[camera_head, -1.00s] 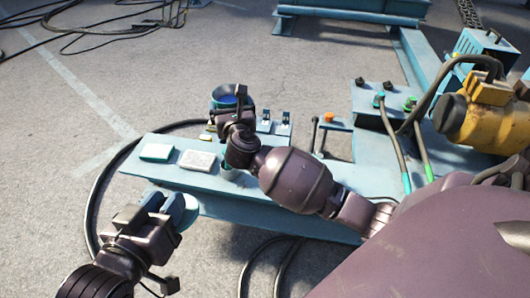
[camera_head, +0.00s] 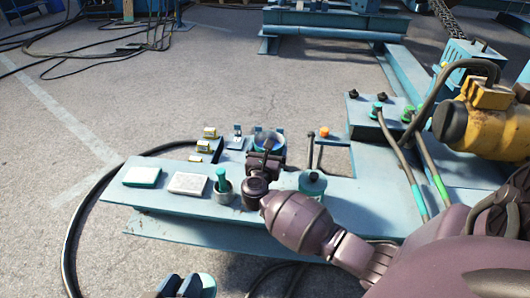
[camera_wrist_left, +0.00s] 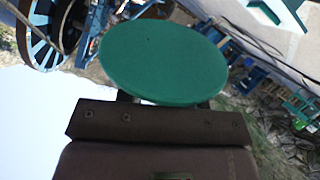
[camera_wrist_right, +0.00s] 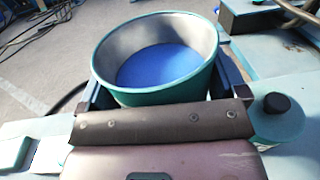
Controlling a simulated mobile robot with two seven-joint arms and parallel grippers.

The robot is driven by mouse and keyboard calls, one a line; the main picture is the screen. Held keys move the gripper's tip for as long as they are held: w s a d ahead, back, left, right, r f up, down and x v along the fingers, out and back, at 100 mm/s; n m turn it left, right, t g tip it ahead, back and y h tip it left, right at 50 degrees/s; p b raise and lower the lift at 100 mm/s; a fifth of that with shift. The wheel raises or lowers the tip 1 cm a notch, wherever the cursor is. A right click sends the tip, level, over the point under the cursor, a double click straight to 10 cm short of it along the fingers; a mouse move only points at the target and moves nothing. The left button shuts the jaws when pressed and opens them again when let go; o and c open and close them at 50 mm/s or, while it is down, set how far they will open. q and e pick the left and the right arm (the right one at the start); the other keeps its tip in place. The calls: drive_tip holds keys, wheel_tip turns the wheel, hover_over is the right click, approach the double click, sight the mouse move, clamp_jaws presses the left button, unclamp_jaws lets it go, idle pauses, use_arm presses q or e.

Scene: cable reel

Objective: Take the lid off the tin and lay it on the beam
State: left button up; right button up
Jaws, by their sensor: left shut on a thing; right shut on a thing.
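The open tin (camera_wrist_right: 160,62), teal outside with a bare metal inside wall and blue at the bottom, is between the fingers of my right gripper (camera_wrist_right: 158,92). In the head view the tin (camera_head: 270,140) is at the far edge of the light-blue beam (camera_head: 290,208), partly hidden by my right gripper (camera_head: 264,160). The round green lid (camera_wrist_left: 165,60) is off the tin, and my left gripper (camera_wrist_left: 168,98) is shut on it. In the head view the lid (camera_head: 208,286) and left gripper show only partly at the bottom edge, in front of the beam.
On the beam are a green-and-white block (camera_head: 141,176), a grey pad (camera_head: 189,183), a cup with a green-handled tool (camera_head: 222,188) and a green lidded pot (camera_head: 312,182). Yellow-topped small parts (camera_head: 209,133) lie behind. Cables and a yellow motor (camera_head: 475,120) are at right.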

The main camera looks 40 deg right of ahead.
use_arm(q)
wheel_tip(320, 180, down, 10)
drive_tip(key=s+n+g+b, duration=0.1)
drive_tip(key=s+b, duration=0.1)
drive_tip(key=b, duration=0.2)
drive_tip(key=shift+s+f+b, duration=0.2)
drive_tip(key=shift+s+b, duration=0.1)
drive_tip(key=shift+b, duration=0.05)
use_arm(e)
drive_tip(key=shift+f, duration=7.05)
use_arm(q)
drive_tip(key=shift+f+g, duration=0.2)
drive_tip(key=shift+g, duration=0.1)
use_arm(e)
drive_tip(key=shift+f, duration=0.2)
drive_tip(key=o, duration=1.1)
